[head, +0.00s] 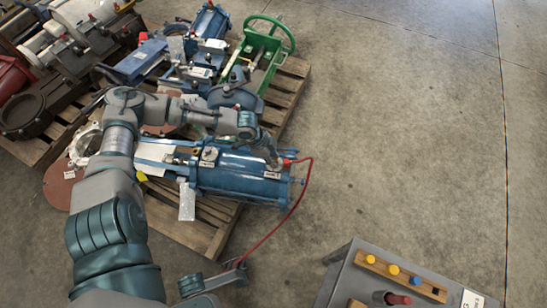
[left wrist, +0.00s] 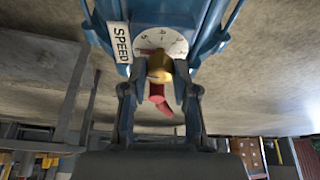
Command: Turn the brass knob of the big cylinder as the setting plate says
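The big blue cylinder (head: 238,183) lies on a wooden pallet in the head view. My left arm reaches over it, and my left gripper (head: 274,158) is at its right end, small and partly hidden. In the left wrist view my left gripper (left wrist: 161,78) has a finger on each side of the brass knob (left wrist: 159,66), seemingly touching it. A white dial (left wrist: 176,43) with marks and a SPEED label (left wrist: 121,43) sit behind the knob. The knob's pointer is not clear. A pale plate (head: 187,201) hangs by the cylinder; its text is unreadable.
A red hose (head: 303,190) runs from the cylinder's right end towards the floor. Other machine parts and a green handwheel (head: 272,33) crowd the pallets behind. A grey cabinet (head: 340,285) with coloured knobs and a partly cut-off white card (head: 475,300) stands at lower right. The floor at right is clear.

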